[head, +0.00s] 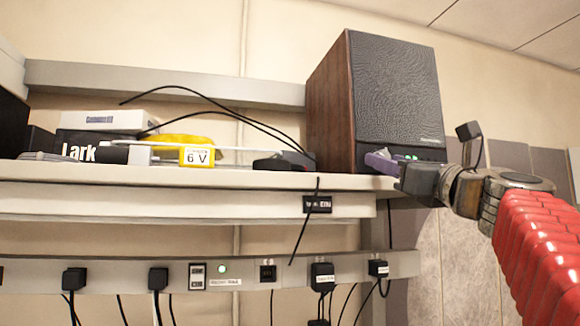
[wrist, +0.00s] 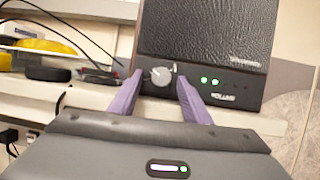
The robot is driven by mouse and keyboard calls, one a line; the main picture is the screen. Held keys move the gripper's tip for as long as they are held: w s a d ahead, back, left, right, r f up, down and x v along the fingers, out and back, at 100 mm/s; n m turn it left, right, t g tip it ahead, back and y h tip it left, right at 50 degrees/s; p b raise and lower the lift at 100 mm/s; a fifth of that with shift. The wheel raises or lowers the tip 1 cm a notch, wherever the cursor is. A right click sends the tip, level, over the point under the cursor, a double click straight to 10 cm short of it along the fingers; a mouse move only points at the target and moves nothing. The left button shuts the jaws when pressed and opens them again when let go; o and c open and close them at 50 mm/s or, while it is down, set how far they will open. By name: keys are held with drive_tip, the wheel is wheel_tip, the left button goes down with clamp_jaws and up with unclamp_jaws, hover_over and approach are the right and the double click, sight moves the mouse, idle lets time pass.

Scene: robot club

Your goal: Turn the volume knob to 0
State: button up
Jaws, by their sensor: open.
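The speaker (head: 395,95) is a wooden box with a black textured front, standing at the right end of the shelf. The volume knob (wrist: 158,76) is a small silver dial low on its front, in the wrist view; two green lights glow to its right. Its pointer setting is too small to read. My gripper (wrist: 158,84) is open, its two purple fingers on either side of the knob. I cannot tell whether they touch it. In the head view my gripper (head: 380,162) is at the speaker's lower front, and it hides the knob there.
The shelf (head: 270,181) has its front edge below the speaker. A dark round object (head: 284,163), black cables, a yellow item (head: 190,141) and a "Lark" box (head: 85,150) lie to the left. A socket rail (head: 240,271) with plugs runs below.

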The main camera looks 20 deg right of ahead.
drive_tip(key=shift+s, duration=0.1)
drive_tip(key=shift+c, duration=0.5)
drive_tip(key=shift+d, duration=0.1)
drive_tip(key=c, duration=0.9)
drive_tip(key=shift+c, duration=0.2)
drive_tip(key=shift+n+y, duration=0.4)
drive_tip(key=shift+n, duration=0.3)
drive_tip(key=n+g+y, duration=0.1)
drive_tip(key=n, duration=0.2)
drive_tip(key=n+g+y, duration=0.1)
drive_tip(key=n+y, duration=0.1)
drive_tip(key=n, duration=0.2)
drive_tip(key=n+y, duration=0.1)
drive_tip(key=n, duration=0.3)
drive_tip(key=shift+d+r+g+y, duration=0.25)
drive_tip(key=shift+d+g+y, duration=0.15)
drive_tip(key=shift+n, duration=0.4)
drive_tip(key=o, duration=1)
